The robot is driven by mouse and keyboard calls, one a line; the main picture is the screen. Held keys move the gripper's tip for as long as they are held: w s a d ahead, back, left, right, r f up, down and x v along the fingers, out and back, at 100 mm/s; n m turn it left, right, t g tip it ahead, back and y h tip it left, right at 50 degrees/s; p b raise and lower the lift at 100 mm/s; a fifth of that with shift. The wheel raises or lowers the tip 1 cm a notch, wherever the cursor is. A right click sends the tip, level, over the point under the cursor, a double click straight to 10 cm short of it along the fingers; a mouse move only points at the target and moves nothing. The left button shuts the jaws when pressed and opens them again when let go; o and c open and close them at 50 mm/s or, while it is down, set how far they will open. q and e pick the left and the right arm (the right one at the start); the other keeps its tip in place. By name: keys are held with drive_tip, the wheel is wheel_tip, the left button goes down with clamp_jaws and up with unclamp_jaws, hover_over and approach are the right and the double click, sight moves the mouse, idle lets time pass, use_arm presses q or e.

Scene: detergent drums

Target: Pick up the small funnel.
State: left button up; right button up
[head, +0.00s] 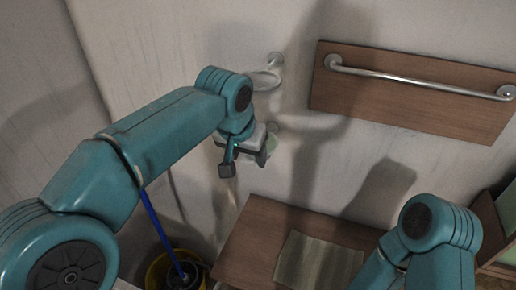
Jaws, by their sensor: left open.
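My left gripper (245,164) is open and points down in front of the pale wall, left of the picture's middle. A pale green thing (273,143), perhaps the small funnel, shows just right of its right finger. The gripper hides much of it, so I cannot tell its shape or whether they touch. A pale, rounded thing (264,79) hangs at an upper wall hook (275,60), partly behind my left arm; I cannot tell what it is. My right arm comes in at the lower right, and its gripper is out of view.
A metal grab bar (420,82) is fixed to a wooden wall board (400,112) at the upper right. A wooden table (245,240) with a striped mat (318,262) stands below. A yellow bucket (160,270) with a blue handle (163,232) is at the lower left.

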use_arm(q)
drive_tip(key=shift+s, duration=0.35)
drive_tip(key=shift+w+f, duration=0.1)
drive_tip(key=shift+w, duration=0.25)
drive_tip(key=c, duration=0.5)
drive_tip(key=shift+w, duration=0.1)
drive_tip(key=c, duration=0.5)
drive_tip(key=shift+c, duration=0.5)
drive_tip(key=shift+s, duration=0.35)
clamp_jaws()
drive_tip(key=shift+w, duration=0.25)
drive_tip(key=shift+w+r, duration=0.1)
drive_tip(key=shift+r, duration=0.2)
wheel_tip(320, 180, up, 9)
drive_tip(key=shift+r, duration=0.15)
